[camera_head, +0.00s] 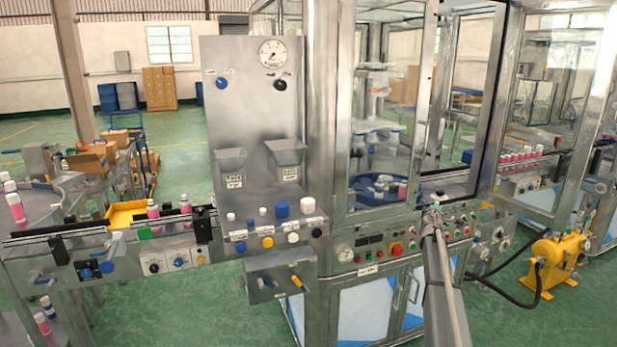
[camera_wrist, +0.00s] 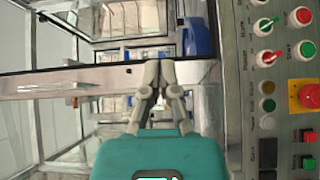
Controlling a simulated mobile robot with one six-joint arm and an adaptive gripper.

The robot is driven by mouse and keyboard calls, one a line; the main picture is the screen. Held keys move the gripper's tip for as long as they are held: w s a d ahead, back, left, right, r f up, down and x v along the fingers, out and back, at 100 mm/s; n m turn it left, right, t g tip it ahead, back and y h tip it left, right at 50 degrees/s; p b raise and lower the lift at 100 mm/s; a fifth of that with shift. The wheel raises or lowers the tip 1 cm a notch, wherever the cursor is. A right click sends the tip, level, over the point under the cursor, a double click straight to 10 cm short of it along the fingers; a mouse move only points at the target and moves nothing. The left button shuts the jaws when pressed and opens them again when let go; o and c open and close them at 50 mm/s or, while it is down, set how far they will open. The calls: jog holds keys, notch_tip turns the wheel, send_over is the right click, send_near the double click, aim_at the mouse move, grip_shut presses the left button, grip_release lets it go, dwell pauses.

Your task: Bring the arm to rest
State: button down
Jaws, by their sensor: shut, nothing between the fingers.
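My gripper (camera_wrist: 158,98) shows in the wrist view with its grey fingers closed together and nothing between them. Its teal body fills the bottom middle of that view. In the body view, my arm rises from the bottom edge in front of the crimping machine's control panel (camera_head: 372,244); I cannot make out the fingers clearly there. In the wrist view, the panel (camera_wrist: 240,100) stands to the right of my gripper, turned on its side. The glass-walled machine opening lies beyond the fingers, apart from them as far as I can tell.
A red emergency stop on a yellow base (camera_wrist: 308,95) is on the panel. A yellow pump (camera_head: 557,262) with black hoses stands at right. Green floor (camera_head: 185,160) shows behind.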

jog(key=s+a+f+m+g+y, duration=0.3)
jog(key=s+a+f+g, duration=0.2)
jog(key=s+a, duration=0.8)
jog(key=s+a+f+m+g+y+p, duration=0.1)
jog(key=s+a+f+m+g+y, duration=0.2)
jog(key=s+a, duration=1.1)
jog(key=s+a+f+m+g+y+p, duration=0.1)
jog(key=s+a+f+m+g+y, duration=0.2)
jog(key=s+a, duration=1)
jog(key=s+f+m+g, duration=0.2)
jog(key=s+f+g, duration=0.2)
jog(key=s, duration=0.5)
jog(key=shift+s+a+f, duration=0.35)
jog(key=shift+f, duration=0.35)
jog(key=shift+d, duration=0.1)
